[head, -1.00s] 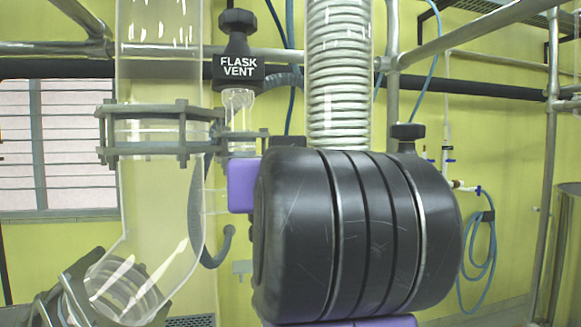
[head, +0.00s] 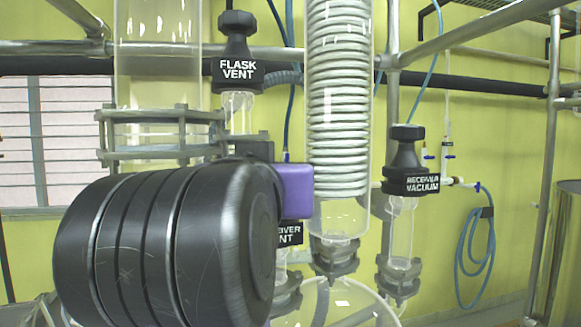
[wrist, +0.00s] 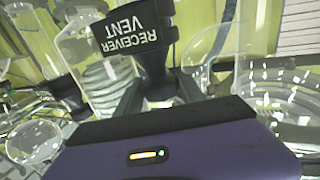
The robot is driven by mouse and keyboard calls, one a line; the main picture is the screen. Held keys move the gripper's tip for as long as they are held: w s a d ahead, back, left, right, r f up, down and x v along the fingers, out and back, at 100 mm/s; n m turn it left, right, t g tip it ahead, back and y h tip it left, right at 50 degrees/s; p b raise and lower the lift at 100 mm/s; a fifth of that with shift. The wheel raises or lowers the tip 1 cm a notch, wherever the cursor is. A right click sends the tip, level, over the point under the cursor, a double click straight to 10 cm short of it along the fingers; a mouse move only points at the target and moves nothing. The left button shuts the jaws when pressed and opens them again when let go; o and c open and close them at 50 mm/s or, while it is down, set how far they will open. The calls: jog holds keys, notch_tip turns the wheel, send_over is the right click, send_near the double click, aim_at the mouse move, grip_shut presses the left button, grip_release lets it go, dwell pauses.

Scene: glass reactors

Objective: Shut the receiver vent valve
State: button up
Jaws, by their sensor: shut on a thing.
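The receiver vent valve (wrist: 138,35) is a black valve head with white lettering, upside down in the wrist view. In the head view only part of its label (head: 290,234) shows, right of my dark wrist. The rest of its head is hidden there. My gripper (wrist: 155,88) has its two dark fingers either side of the valve's narrower lower part and is shut on it. In the head view the fingers are hidden behind my arm; only the purple hand part shows. How far the valve is turned I cannot tell.
The flask vent valve (head: 237,70) stands above my wrist. The receiver vacuum valve (head: 408,180) stands to the right. A glass coil condenser (head: 338,110) hangs between them above the round glass receiver (head: 335,300). Metal rails (head: 475,32) cross behind.

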jog(key=m+h, duration=0.2)
jog(key=h, duration=0.1)
jog(key=m+g+h+p, duration=0.1)
jog(key=m+h, duration=0.1)
jog(key=h, duration=0.1)
jog(key=shift+r+g, duration=0.15)
jog(key=shift+g, duration=0.15)
jog(key=shift+m+g+h, duration=0.3)
jog(key=shift+m+h, duration=0.2)
jog(key=shift+h, duration=0.2)
jog(key=o, duration=1.1)
jog(key=shift+y, duration=0.3)
